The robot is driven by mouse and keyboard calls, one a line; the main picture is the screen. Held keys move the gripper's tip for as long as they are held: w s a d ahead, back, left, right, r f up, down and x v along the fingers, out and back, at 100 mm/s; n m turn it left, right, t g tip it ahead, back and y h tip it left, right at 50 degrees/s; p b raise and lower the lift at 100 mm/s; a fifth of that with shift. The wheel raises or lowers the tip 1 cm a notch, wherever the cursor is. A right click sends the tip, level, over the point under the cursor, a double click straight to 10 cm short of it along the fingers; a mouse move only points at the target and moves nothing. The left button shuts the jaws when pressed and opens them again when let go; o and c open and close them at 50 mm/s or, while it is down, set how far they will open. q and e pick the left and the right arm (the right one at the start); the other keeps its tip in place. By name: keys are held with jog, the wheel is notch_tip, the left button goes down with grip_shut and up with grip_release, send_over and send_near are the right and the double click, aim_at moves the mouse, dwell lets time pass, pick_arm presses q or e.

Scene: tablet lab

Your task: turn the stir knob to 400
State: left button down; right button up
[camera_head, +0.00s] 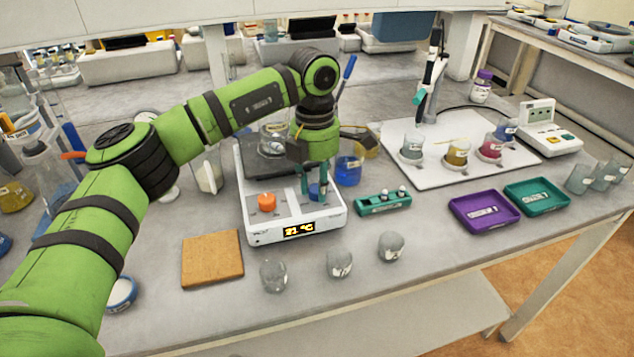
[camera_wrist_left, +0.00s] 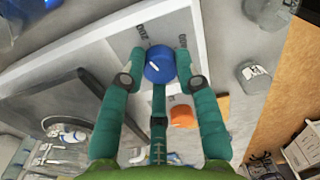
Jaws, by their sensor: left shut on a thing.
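The hotplate stirrer (camera_head: 283,208) is a white box with a dark top plate, an orange knob (camera_head: 267,201) and a lit display (camera_head: 299,229). The blue stir knob (camera_head: 315,190) is at its front right, partly hidden by the fingers. My left gripper (camera_head: 313,182) points down over it. In the left wrist view, the blue knob (camera_wrist_left: 160,65) sits between my left gripper's green fingertips (camera_wrist_left: 160,62), which are shut on its sides. A short white mark shows on the knob's face, with printed numbers around it. The orange knob (camera_wrist_left: 183,115) stands clear of the fingers. My right gripper is not visible.
A glass beaker (camera_head: 274,137) stands on the hotplate beside my arm. A green rack (camera_head: 383,201) is close to the right, and a blue-filled beaker (camera_head: 348,170) behind. Several small glass vessels (camera_head: 340,262) stand in front. A wooden board (camera_head: 212,258) lies at front left.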

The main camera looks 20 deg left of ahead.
pick_arm(q)
jog(key=m, duration=0.4)
jog(key=shift+s+f+m, duration=0.15)
jog(key=shift+f+m, duration=0.1)
jog(key=shift+m, duration=0.15)
jog(key=m, duration=0.4)
jog(key=shift+a, duration=0.1)
jog(key=m, duration=0.5)
jog(key=shift+r+y, duration=0.1)
jog(key=shift+y, duration=0.2)
jog(key=shift+m, duration=2)
jog(key=shift+w+r, duration=0.1)
jog(key=shift+w, duration=0.1)
jog(key=c, duration=0.9)
grip_release()
jog(key=shift+w, duration=0.1)
jog(key=shift+r, duration=0.1)
